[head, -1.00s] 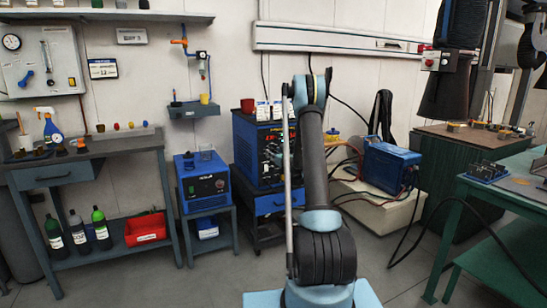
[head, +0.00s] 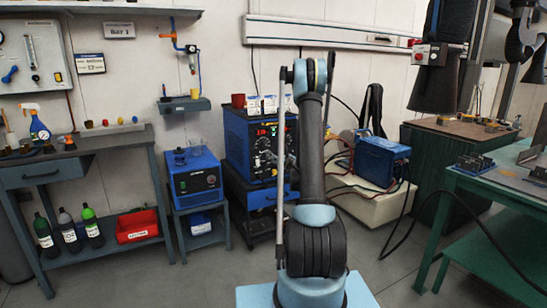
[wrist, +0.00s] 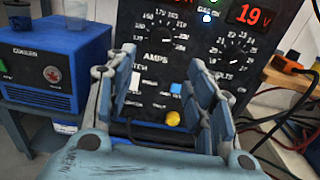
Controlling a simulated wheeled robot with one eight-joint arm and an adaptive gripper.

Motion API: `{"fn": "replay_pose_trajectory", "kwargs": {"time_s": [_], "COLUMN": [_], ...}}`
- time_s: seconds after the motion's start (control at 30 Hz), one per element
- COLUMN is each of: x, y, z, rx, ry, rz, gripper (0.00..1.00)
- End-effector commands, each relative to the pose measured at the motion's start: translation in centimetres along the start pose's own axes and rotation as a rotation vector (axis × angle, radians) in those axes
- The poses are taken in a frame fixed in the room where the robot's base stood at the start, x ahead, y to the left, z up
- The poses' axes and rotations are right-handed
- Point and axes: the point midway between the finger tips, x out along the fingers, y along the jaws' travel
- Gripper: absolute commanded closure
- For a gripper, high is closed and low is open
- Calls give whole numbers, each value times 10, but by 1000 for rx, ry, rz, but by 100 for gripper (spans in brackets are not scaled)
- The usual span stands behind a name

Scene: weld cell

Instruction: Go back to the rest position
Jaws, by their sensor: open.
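My gripper (wrist: 166,82) is open in the wrist view, its two blue-grey fingers spread left and right with nothing held between them. Behind the fingers is the dark front panel of the welding power source (wrist: 150,58), with amps and volts dials, a lit red display, a blue button and a yellow knob. In the head view my arm stands upright in the middle, and the same blue welding machine (head: 236,140) is behind it to the left. My gripper is largely hidden behind the arm there.
A blue cooler unit (head: 195,180) stands on a small stand left of the welder. A workbench (head: 120,138) with bottles and a red bin (head: 137,226) is at left. A blue machine (head: 381,160) with cables is right of the arm; a green table (head: 490,184) is at far right.

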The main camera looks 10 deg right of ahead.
Motion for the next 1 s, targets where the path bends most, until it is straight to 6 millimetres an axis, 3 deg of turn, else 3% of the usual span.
{"fn": "replay_pose_trajectory", "kwargs": {"time_s": [0.37, 0.67, 1.0], "x": [-2, -27, -76], "y": [9, 60, 119], "z": [10, 53, 86], "rx": [-57, -368, -743], "ry": [15, 92, 174], "rz": [21, 145, 319], "gripper": [51, 51, 51]}}
